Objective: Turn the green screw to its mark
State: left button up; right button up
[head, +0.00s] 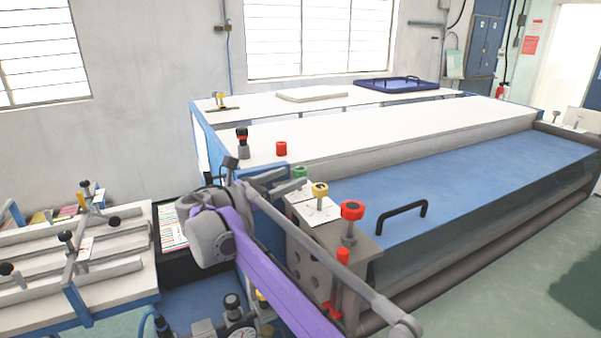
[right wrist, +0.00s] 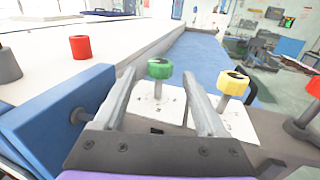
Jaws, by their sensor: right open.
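The green screw (head: 300,172) stands upright on a white plate on the grey block, partly hidden behind my gripper in the head view. In the right wrist view its green knob (right wrist: 159,69) and thin stem show between the two fingers. My right gripper (head: 287,181) is open, with its fingers on either side of the screw; in the right wrist view the fingers (right wrist: 159,76) show gaps to the knob. The white plate (right wrist: 142,108) under the screw has small dark marks; which one is the screw's mark I cannot tell. My left gripper is not in view.
A yellow screw (head: 320,189) and a red screw (head: 352,210) stand beside the green one. A black handle (head: 402,208) rises from the blue surface (head: 460,185). A red cylinder (head: 281,148) sits on the white table. A clamp rack (head: 90,250) is at left.

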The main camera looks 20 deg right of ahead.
aim_at(294, 175)
jog(key=shift+x, duration=2.05)
grip_shut()
